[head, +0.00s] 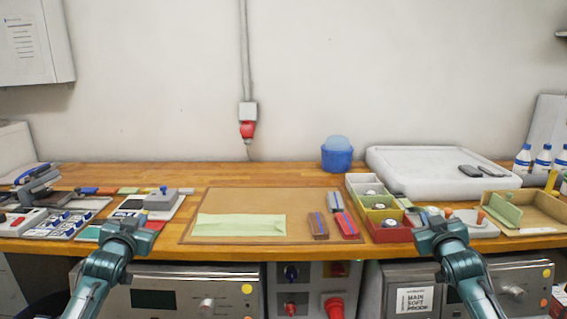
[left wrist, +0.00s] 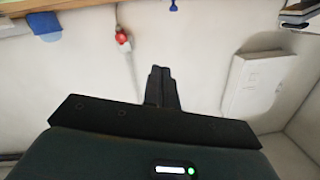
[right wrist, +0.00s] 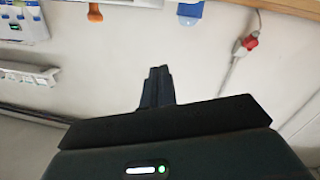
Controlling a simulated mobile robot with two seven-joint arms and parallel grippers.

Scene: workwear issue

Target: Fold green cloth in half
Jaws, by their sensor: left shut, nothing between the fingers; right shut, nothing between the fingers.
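The green cloth (head: 241,225) lies flat on the brown mat (head: 262,199) in the middle of the workbench, as a long pale-green strip near the mat's front edge. My left gripper (head: 133,217) is at the bench's front edge, left of the cloth and apart from it. It shows in the left wrist view (left wrist: 161,72) with its fingers together and empty. My right gripper (head: 432,213) is at the front edge on the right, well away from the cloth. In the right wrist view (right wrist: 159,72) its fingers are also together and empty. Neither wrist view shows the cloth.
Red and brown blue-striped items (head: 346,224) lie right of the cloth on the mat. Coloured bins (head: 390,234) stand beside the mat, before a white tray (head: 440,178). A blue tub (head: 337,158) is at the back. The mat's upper left is clear.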

